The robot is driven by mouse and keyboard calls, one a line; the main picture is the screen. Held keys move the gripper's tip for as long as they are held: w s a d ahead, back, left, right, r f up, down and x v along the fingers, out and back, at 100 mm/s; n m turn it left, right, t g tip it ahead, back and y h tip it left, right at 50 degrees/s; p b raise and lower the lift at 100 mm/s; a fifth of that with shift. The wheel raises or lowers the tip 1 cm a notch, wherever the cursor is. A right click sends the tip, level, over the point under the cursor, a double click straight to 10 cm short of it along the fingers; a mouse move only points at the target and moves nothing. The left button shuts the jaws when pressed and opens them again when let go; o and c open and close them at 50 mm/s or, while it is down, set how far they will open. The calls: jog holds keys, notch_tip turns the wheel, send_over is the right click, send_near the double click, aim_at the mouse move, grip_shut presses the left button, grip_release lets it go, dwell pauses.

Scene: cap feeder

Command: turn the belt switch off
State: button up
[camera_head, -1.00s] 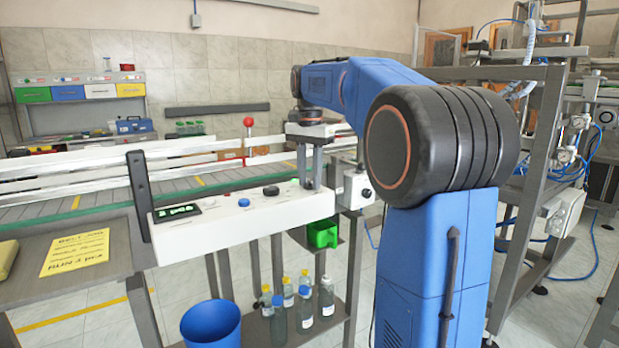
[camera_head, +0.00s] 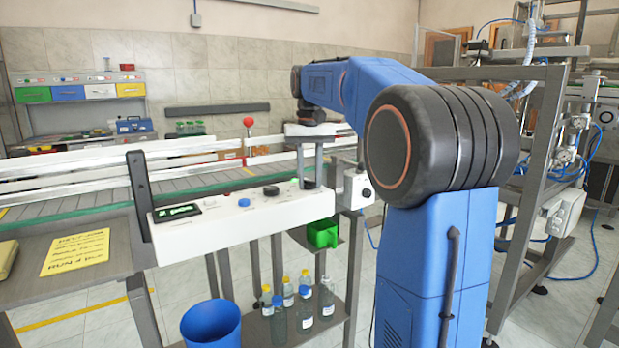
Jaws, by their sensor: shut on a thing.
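A white control panel (camera_head: 265,218) stands along the front of the belt (camera_head: 60,212). On its top are a display (camera_head: 177,211), a dark red button (camera_head: 222,198), a blue button (camera_head: 244,202) and a black button (camera_head: 271,190). A dark round knob (camera_head: 309,184), seemingly the belt switch, sits at the panel's right end. My gripper (camera_head: 310,180) points straight down there, shut on this knob with one finger on each side. The fingers partly hide the knob, and its marking cannot be read.
A small grey box with a black knob (camera_head: 366,193) stands just right of the panel. A red ball-topped post (camera_head: 248,122) rises behind the belt. Below are bottles (camera_head: 304,308), a blue bin (camera_head: 211,325) and a green bin (camera_head: 322,234). A yellow note (camera_head: 76,251) lies left.

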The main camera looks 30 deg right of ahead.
jog(key=shift+n, duration=1.5)
jog(key=o, duration=1.1)
jog(key=shift+c, duration=0.2)
jog(key=shift+r, duration=0.1)
